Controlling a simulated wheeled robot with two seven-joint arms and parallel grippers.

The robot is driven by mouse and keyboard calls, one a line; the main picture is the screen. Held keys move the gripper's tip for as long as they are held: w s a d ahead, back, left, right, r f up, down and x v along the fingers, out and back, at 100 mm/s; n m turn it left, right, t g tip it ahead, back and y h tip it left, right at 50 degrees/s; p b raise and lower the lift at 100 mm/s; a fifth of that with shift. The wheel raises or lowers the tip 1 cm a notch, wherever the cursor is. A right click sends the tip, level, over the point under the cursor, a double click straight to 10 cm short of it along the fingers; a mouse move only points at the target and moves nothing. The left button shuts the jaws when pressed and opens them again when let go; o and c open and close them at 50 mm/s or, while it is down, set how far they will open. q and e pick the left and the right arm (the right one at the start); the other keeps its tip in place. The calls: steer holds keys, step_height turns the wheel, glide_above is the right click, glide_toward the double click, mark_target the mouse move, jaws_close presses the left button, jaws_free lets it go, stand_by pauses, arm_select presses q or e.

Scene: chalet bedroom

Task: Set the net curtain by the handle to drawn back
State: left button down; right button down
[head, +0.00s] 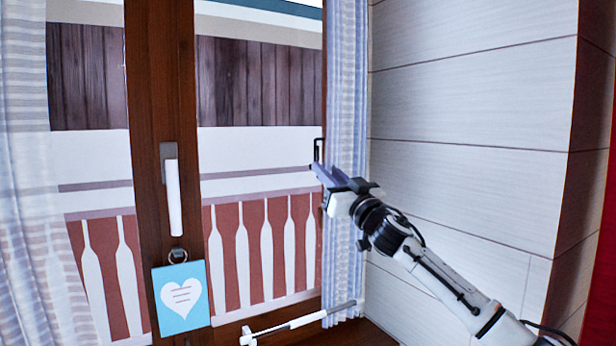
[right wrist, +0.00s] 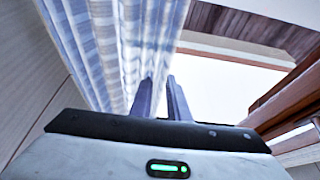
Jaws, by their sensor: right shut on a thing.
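The striped net curtain (head: 345,80) hangs gathered in a narrow bundle at the right side of the window, against the panelled wall. Its dark handle (head: 318,148) is a thin upright bar at the bundle's left edge. My right gripper (head: 320,172) reaches in from the lower right, its fingers shut on the handle's lower part. In the right wrist view the two fingers (right wrist: 162,97) are close together beside the curtain (right wrist: 115,45), and the handle between them cannot be made out. My left gripper is not in view.
Another sheer curtain (head: 22,130) hangs at the far left. A brown window frame post (head: 162,60) carries a white window handle (head: 173,195) and a blue heart tag (head: 181,297). A white bar (head: 300,322) lies low under the glass. The panelled wall (head: 465,110) is close on the right.

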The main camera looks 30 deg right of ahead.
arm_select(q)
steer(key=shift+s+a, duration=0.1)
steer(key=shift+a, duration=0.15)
arm_select(e)
steer(key=shift+s+d+r, duration=0.1)
steer(key=shift+s+d, duration=0.05)
steer(key=shift+d, duration=1.05)
steer(key=c, duration=1.7)
jaws_free()
steer(key=shift+d, duration=0.15)
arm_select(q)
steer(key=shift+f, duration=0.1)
